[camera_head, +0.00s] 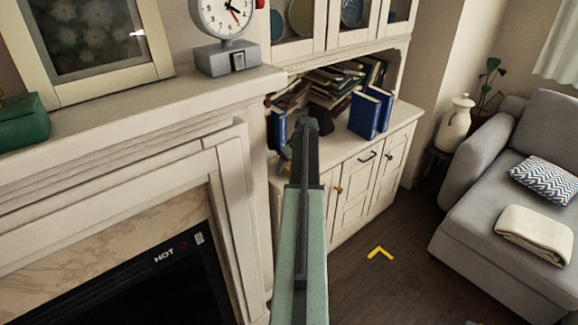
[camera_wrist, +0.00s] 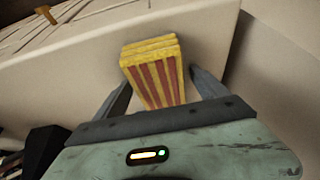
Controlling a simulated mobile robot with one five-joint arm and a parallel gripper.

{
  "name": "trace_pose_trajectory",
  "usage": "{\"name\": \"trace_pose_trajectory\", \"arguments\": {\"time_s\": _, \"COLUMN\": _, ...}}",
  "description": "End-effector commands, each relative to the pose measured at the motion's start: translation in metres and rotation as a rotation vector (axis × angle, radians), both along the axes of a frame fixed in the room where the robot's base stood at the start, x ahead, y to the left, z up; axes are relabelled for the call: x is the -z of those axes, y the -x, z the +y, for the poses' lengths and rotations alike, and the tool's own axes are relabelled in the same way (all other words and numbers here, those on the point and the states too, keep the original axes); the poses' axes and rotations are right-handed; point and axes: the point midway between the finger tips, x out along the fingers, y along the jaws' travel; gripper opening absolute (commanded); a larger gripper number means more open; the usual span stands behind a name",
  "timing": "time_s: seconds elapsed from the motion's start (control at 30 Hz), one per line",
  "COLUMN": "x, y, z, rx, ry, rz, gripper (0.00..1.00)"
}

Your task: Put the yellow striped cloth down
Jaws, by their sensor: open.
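The yellow striped cloth (camera_wrist: 155,75), a folded yellow block with red stripes, shows in the wrist view between my two fingers. My gripper (camera_wrist: 162,82) is open, with one finger on each side of the cloth and visible gaps beside it. A pale cream surface (camera_wrist: 75,82) lies behind the cloth; whether the cloth touches it I cannot tell. In the head view my gripper (camera_head: 308,126) is in front of the white cabinet (camera_head: 345,208), and the cloth cannot be made out there.
Blue books (camera_head: 364,115) stand on the cabinet top beside piled books (camera_head: 330,90). The fireplace mantel (camera_head: 150,108) holds a clock (camera_head: 226,58) and a green box (camera_head: 22,125) on the left. A grey sofa (camera_head: 480,200) is at the right.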

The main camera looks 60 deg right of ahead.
Motion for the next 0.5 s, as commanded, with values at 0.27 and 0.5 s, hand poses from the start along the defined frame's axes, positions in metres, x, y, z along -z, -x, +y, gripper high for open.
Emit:
{"name": "trace_pose_trajectory", "arguments": {"time_s": 0.27, "x": -0.004, "y": 0.0, "z": -0.001, "rx": 0.0, "ry": 0.001, "rz": -0.001, "gripper": 0.83}}
{"name": "trace_pose_trajectory", "arguments": {"time_s": 0.5, "x": -0.038, "y": 0.011, "z": 0.004, "rx": 0.002, "ry": 0.0, "rz": 0.0, "gripper": 0.83}}
